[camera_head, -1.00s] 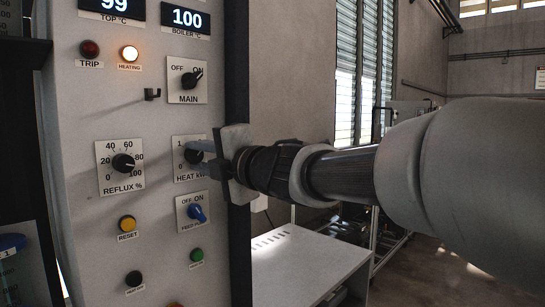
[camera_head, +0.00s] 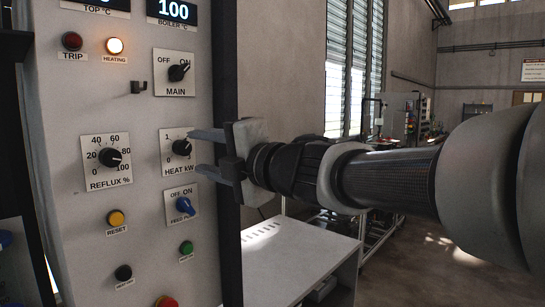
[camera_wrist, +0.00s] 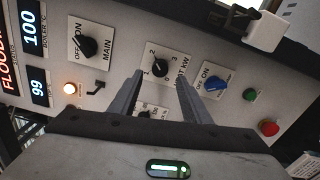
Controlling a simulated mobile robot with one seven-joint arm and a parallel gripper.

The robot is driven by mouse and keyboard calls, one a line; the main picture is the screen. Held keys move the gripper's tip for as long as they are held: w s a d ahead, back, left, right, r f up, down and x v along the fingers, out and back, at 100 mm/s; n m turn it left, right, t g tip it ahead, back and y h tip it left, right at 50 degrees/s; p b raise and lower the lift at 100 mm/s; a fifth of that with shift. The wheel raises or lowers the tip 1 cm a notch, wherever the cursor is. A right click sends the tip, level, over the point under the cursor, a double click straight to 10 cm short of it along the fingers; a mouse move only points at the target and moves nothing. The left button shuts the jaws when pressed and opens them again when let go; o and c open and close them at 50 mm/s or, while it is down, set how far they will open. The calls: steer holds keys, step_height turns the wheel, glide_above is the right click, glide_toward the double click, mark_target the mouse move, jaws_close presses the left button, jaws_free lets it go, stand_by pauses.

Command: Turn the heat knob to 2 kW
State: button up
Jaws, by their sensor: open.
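The heat knob (camera_head: 181,147) is a black dial on a white plate marked HEAT kW, right of the reflux knob. In the wrist view the heat knob (camera_wrist: 160,66) shows between my fingers, with 1, 2 and 3 printed around it. I cannot clearly read its pointer. My gripper (camera_head: 194,151) is open and empty, just right of the knob in the head view, one finger above and one below its level. The knob looks clear of both fingers. In the wrist view my gripper (camera_wrist: 159,88) points at the panel, and the 0 mark is hidden.
The main switch (camera_head: 178,73) is above and the blue feed switch (camera_head: 185,205) close below. The reflux knob (camera_head: 111,157) is to the left. A small hook (camera_head: 138,87) sticks out of the panel. A white table (camera_head: 300,250) stands at lower right.

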steer(key=p+v, duration=0.1)
steer(key=v, duration=1)
steer(key=shift+d, duration=0.2)
steer(key=shift+s, duration=0.1)
